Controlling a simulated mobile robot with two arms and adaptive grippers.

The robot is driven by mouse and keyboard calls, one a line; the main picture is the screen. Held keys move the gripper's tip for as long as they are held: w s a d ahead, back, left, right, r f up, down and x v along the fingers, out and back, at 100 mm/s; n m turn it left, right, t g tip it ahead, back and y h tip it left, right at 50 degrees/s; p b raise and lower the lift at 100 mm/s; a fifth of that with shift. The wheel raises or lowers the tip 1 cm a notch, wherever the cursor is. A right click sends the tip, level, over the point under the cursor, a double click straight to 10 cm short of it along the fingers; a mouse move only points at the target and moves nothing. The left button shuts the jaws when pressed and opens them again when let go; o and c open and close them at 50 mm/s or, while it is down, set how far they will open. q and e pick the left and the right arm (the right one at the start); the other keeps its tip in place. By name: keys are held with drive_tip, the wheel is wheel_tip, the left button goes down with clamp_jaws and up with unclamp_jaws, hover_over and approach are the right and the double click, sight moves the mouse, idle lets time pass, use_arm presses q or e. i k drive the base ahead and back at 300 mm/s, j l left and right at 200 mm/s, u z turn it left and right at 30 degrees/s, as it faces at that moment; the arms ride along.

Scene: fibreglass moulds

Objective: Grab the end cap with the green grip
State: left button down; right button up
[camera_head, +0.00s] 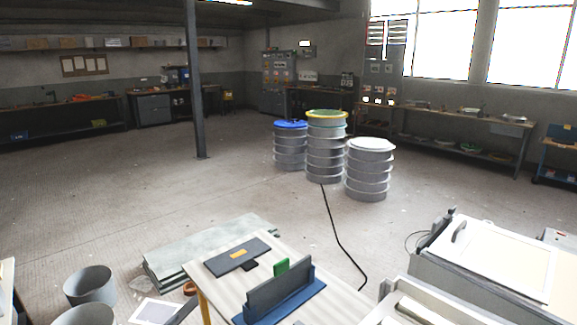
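A small green block (281,267), which looks like the green grip, stands up just behind a dark grey upright plate (280,289). The plate stands in or on a blue base (305,302) on a light wooden table (222,290) at the bottom middle. The lower part of the green piece is hidden by the plate, so I cannot tell what it is fixed to. A flat dark grey piece (226,263) with an orange label lies on the same table, to the left of and behind the green block. Neither of my grippers shows in the head view.
Grey flat slabs (190,250) lie behind the table. Grey buckets (90,284) stand at the left. A bench with a white framed panel (490,254) is at the right. Several drums (370,170), a black cable (337,240) and a post (195,90) stand or lie beyond; the floor at left is open.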

sight(286, 279)
drive_tip(key=i+j+z, duration=0.25)
drive_tip(key=j+z, duration=0.2)
drive_tip(key=j, duration=0.25)
drive_tip(key=i+j+z, duration=0.25)
drive_tip(key=j, duration=0.15)
drive_tip(key=j+z, duration=0.2)
drive_tip(key=j, duration=0.2)
